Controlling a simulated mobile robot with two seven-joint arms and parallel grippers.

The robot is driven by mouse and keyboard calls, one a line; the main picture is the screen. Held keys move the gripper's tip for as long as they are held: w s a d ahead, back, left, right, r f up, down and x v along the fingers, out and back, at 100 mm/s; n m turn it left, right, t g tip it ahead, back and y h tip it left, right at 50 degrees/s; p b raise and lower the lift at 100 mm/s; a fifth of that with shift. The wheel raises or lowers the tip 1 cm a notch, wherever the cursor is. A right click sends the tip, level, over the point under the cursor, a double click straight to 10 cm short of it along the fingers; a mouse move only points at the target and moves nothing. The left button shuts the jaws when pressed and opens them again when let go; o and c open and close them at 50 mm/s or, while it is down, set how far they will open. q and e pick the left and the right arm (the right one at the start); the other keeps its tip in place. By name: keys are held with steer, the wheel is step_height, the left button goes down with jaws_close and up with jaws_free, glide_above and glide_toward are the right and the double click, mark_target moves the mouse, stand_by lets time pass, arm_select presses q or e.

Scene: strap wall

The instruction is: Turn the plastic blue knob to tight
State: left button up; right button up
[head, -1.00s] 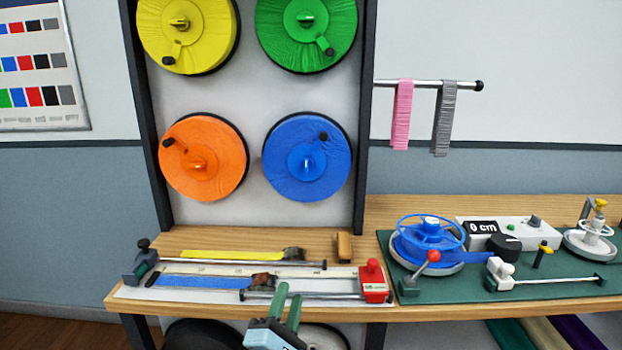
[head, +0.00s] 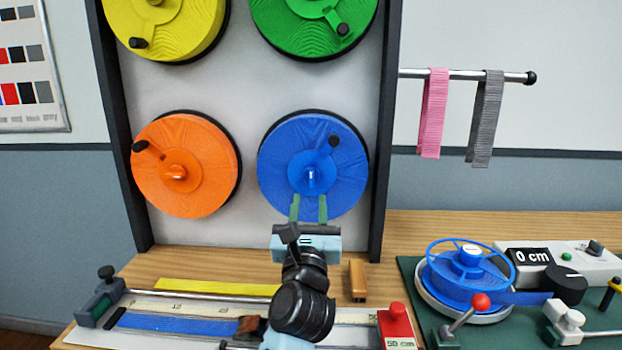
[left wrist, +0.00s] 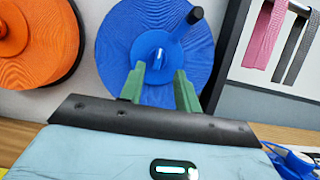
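The blue reel (head: 275,178) hangs at the lower right of the wall panel. At its centre is a small blue knob (head: 311,177), and a black crank handle (head: 334,141) stands out at its upper right. My left gripper (head: 309,203) is open and empty in front of the lower part of the reel, with its green fingers pointing at the knob. In the left wrist view the blue knob (left wrist: 159,56) shows just beyond and between the open fingertips (left wrist: 159,70), apart from them. My right gripper is not in view.
An orange reel (head: 205,150) hangs to the left, with yellow and green reels above. Pink (head: 432,115) and grey straps hang on a rod at the right. Below are a wooden bench with a measuring board, a red block (head: 396,325) and a blue winder (head: 465,275).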

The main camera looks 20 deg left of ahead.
mark_target(311, 174)
arm_select(q)
steer(key=shift+x, duration=3.8)
jaws_close()
